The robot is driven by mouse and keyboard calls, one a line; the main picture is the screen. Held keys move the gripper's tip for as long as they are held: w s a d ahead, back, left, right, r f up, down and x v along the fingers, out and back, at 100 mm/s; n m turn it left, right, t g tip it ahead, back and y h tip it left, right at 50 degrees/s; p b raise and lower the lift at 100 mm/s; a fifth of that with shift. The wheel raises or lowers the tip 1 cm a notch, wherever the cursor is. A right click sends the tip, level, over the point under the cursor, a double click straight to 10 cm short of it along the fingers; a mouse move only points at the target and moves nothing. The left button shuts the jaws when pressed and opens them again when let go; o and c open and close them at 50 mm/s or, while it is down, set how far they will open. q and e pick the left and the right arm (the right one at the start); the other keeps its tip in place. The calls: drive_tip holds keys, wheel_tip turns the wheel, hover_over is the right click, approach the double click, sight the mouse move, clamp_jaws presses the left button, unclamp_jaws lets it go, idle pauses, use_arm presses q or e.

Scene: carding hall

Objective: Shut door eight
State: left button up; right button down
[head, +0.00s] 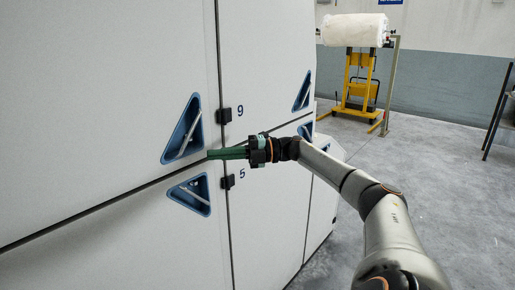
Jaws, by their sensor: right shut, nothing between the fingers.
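A large white machine cabinet fills the left, with several flat doors split by dark seams. No number eight is readable. Blue triangular recessed handles show on the upper left door (183,130) and the lower left door (190,193). My right gripper (212,154) is shut and empty, its green fingers pointing left in front of the seam between upper and lower doors. Whether it touches the panel I cannot tell. My left gripper is out of view.
Small black latches (224,116) sit along the vertical seam. Behind on the right, a yellow trolley (360,85) carries a white roll (354,30). The grey floor (450,190) on the right is clear. A dark metal frame (497,112) stands at the right edge.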

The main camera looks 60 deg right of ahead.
drive_tip(key=s+d+b, duration=0.1)
drive_tip(key=s+d, duration=0.1)
drive_tip(key=d, duration=0.6)
drive_tip(key=shift+s+d+f+b, duration=0.15)
drive_tip(key=shift+s+d+b, duration=0.1)
drive_tip(key=shift+s+b, duration=0.1)
drive_tip(key=shift+s+d, duration=0.1)
idle(0.3)
